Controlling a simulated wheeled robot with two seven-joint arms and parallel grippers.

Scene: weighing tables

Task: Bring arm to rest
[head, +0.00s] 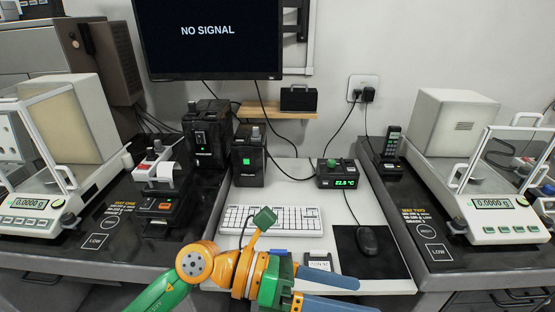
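My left arm comes in from the bottom left, with green and orange links. It reaches low across the front of the white desk board (290,180). My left gripper (362,294) points right, near the board's front edge. Its two blue fingers are apart, with nothing seen between them. It is in front of the keyboard (272,220) and close to a small white label card (318,262). The lower finger is partly cut off by the picture's bottom edge. My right gripper is not in view.
A balance stands on the left table (90,245) and another (492,215) on the right table. A black mouse (368,240) lies on a dark mat (395,262) right of the keyboard. A monitor (208,50) reads "NO SIGNAL". A green-lit display box (340,174) stands behind.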

